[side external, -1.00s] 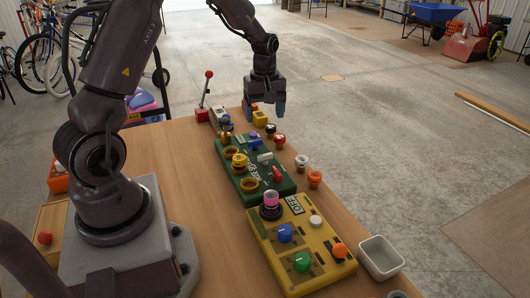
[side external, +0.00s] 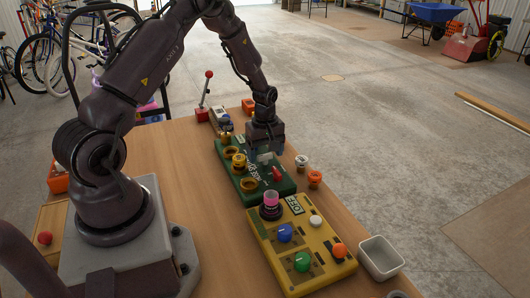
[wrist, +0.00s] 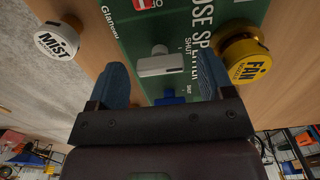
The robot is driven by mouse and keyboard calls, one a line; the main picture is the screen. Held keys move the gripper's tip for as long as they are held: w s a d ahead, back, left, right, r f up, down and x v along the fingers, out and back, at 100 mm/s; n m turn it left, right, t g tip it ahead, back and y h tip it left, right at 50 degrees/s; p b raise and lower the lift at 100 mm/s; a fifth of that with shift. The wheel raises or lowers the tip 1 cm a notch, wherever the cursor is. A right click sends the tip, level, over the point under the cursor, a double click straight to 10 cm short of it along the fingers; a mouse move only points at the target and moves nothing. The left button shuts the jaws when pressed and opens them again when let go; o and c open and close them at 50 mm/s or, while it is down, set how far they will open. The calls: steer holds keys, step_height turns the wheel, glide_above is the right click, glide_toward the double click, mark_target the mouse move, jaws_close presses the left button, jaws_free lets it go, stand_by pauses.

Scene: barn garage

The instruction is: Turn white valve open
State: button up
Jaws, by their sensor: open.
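The white valve handle (wrist: 160,64) sits on the green hose splitter panel (wrist: 128,22). It lies between my gripper's two blue fingertips (wrist: 163,76) in the wrist view, just ahead of them, with the word SHUT printed beside it. My gripper is open, and no contact with the handle is visible. In the side view my gripper (side external: 264,148) is low over the far right part of the panel (side external: 284,188). The white handle (side external: 264,158) shows partly below it there. A blue handle (wrist: 170,99) is partly hidden by my gripper's body.
A red handle (side external: 277,174) is on the same panel. A yellow FAN knob (wrist: 243,58) and a white MIST knob (wrist: 57,40) flank my fingers. A yellow panel (side external: 262,238) with buttons and a white bin (side external: 381,258) stand nearer the camera.

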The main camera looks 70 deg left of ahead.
steer(key=shift+f, duration=0.15)
steer(key=shift+c, duration=0.4)
steer(key=c, duration=0.8)
steer(key=shift+c, duration=0.2)
